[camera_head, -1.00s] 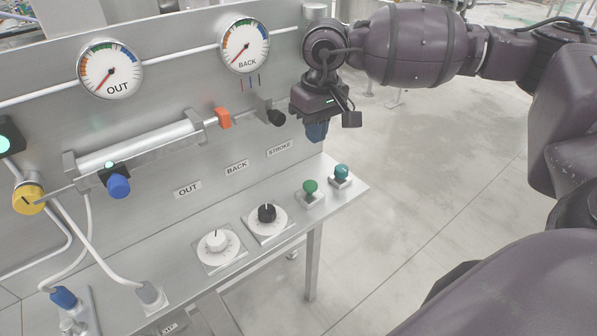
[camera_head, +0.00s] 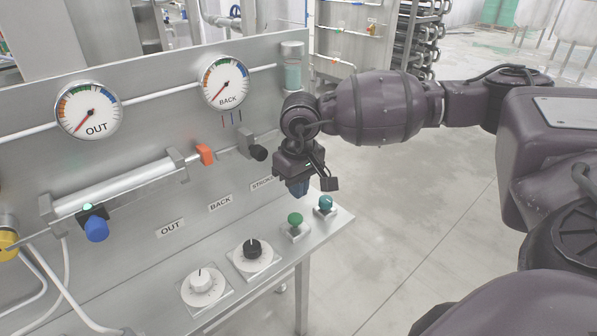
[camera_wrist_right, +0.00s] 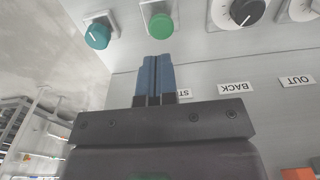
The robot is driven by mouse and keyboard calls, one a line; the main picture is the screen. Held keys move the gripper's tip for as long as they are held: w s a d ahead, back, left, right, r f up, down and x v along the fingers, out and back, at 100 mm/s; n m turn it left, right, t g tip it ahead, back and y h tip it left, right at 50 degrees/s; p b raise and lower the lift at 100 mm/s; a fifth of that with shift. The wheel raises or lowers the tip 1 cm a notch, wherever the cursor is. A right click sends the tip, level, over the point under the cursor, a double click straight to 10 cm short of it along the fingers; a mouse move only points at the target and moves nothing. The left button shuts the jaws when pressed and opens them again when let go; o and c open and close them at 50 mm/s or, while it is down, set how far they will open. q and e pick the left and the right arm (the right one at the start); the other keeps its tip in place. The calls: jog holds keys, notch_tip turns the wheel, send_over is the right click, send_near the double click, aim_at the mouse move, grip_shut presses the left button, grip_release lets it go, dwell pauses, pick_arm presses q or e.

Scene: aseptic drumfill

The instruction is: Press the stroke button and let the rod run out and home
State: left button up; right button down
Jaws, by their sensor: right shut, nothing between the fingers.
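A green mushroom button (camera_head: 295,219) stands on the sloping shelf near the STROKE label (camera_head: 262,183). In the right wrist view the fingertips (camera_wrist_right: 156,58) lie close to the green button (camera_wrist_right: 161,26); I cannot see contact. The cylinder (camera_head: 115,187) is on the back panel, with an orange block (camera_head: 205,154) on its rod and a black end piece (camera_head: 258,152) to the right. My left gripper is not in view.
A white knob (camera_head: 201,280) and a black knob (camera_head: 252,250) sit on the shelf left of the green button. Two gauges, OUT (camera_head: 90,110) and BACK (camera_head: 226,82), are above. Open floor (camera_head: 400,240) lies right of the bench.

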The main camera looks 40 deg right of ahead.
aim_at(296, 218)
notch_tip(296, 218, down, 6)
jog(key=shift+w+r, duration=0.1)
jog(key=shift+r, duration=0.15)
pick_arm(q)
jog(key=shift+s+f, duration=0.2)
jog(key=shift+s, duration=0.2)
pick_arm(e)
jog(key=shift+f, duration=0.75)
